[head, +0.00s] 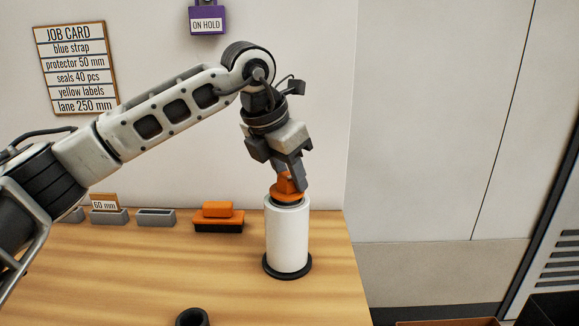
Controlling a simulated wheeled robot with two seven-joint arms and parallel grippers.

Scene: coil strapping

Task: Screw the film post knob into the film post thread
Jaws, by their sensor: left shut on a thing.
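The film post knob (287,191) is orange and sits at the top of the white film post (287,237). The post stands upright on a dark round base at the table's right part. My left gripper (289,178) points down from above and is shut on the knob's raised grip. The knob appears to rest on or just over a dark ring at the post's top. The thread is hidden under the knob, so I cannot tell how deep the knob sits. My right gripper is not in view.
An orange-and-black block (218,217) lies left of the post. Small grey trays (156,217) stand along the wall, one with a "60 mm" card (104,202). A black ring (192,317) lies at the front. The table (180,270) is clear between them.

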